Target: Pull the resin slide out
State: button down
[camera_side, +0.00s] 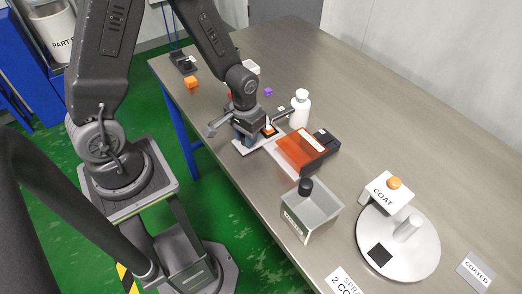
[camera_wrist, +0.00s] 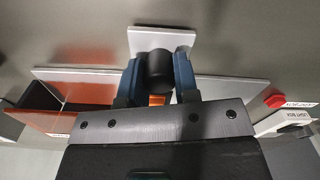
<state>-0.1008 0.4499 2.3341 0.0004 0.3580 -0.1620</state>
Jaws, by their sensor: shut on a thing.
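My gripper (camera_side: 245,140) is low over a pale metal plate (camera_side: 270,143) at the middle of the table in the side view. In the wrist view my gripper (camera_wrist: 158,72) has its two blue fingers closed on a black round knob (camera_wrist: 158,66). A light plate (camera_wrist: 150,38), which looks like the resin slide, sticks out beyond the knob. A longer pale plate (camera_wrist: 230,88) runs crosswise behind it. My gripper's body hides where the two plates meet. An orange see-through cover (camera_side: 300,150) on a dark housing stands to the right in the side view.
A white bottle (camera_side: 300,108) stands close behind the plate. A light box (camera_wrist: 285,122) with a red button sits at the wrist view's right.

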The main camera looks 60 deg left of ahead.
jog(key=a, duration=0.9)
jog(key=shift+w+a, duration=0.1)
jog(key=shift+a, duration=0.1)
jog(key=c, duration=0.9)
grip_release()
jog(key=shift+o, duration=0.2)
jog(key=shift+r, duration=0.15)
notch_tip(320, 180, up, 14)
jog(key=shift+f, duration=0.2)
jog(key=shift+d+r, duration=0.1)
